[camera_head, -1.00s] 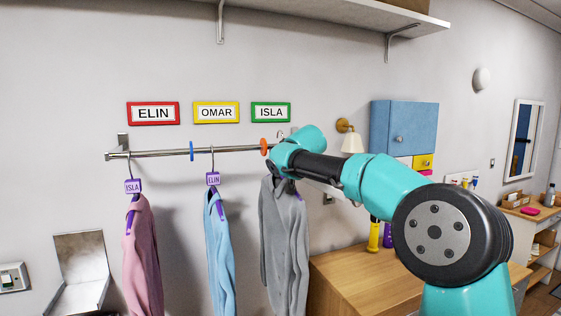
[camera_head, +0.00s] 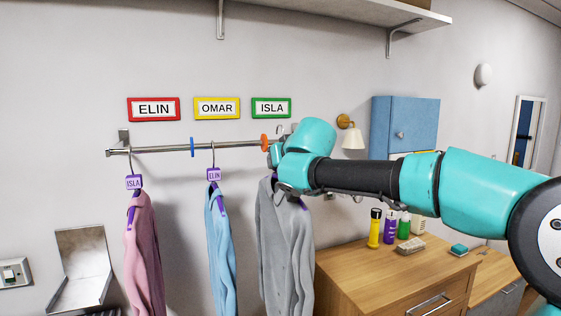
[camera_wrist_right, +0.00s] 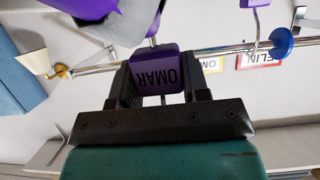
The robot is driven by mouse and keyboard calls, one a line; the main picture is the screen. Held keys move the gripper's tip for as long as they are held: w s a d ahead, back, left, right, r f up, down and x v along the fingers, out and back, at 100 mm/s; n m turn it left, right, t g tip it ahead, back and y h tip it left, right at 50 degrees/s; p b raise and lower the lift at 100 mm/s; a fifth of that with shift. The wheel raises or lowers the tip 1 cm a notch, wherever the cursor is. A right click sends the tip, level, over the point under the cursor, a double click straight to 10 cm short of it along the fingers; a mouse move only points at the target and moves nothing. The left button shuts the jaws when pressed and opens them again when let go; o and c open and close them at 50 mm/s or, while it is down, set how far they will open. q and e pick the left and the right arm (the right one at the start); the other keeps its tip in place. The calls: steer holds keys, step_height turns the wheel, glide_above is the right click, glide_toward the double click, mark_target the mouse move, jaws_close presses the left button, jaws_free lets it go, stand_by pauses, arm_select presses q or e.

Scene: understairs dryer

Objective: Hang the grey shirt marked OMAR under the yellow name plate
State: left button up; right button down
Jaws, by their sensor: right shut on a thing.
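The grey shirt (camera_head: 284,245) hangs from a purple hanger at the right part of the rail (camera_head: 235,145), right of the orange ring. My right gripper (camera_wrist_right: 160,88) is shut on its purple tag (camera_wrist_right: 156,72), which reads OMAR upside down in the right wrist view. A hook tip (camera_head: 280,130) shows above the rail line beside my wrist; whether it touches the rail is unclear. The yellow OMAR name plate (camera_head: 217,108) is on the wall, between the red and green plates. A blue shirt tagged ELIN (camera_head: 220,250) hangs below it. My left gripper is out of view.
A pink shirt tagged ISLA (camera_head: 144,255) hangs at the left, below the red ELIN plate (camera_head: 153,109). The green ISLA plate (camera_head: 271,108) is at the right. A blue ring (camera_head: 192,147) and an orange ring (camera_head: 264,141) sit on the rail. A wooden dresser (camera_head: 390,265) stands right.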

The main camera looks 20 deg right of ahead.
steer(key=shift+s+r, duration=0.1)
steer(key=s+a+f, duration=0.1)
steer(key=s+a, duration=0.1)
steer(key=s, duration=1)
steer(key=s+a, duration=0.2)
steer(key=s, duration=0.9)
steer(key=shift+s+a+f, duration=0.35)
steer(key=shift+s+f, duration=0.05)
steer(key=shift+w, duration=0.15)
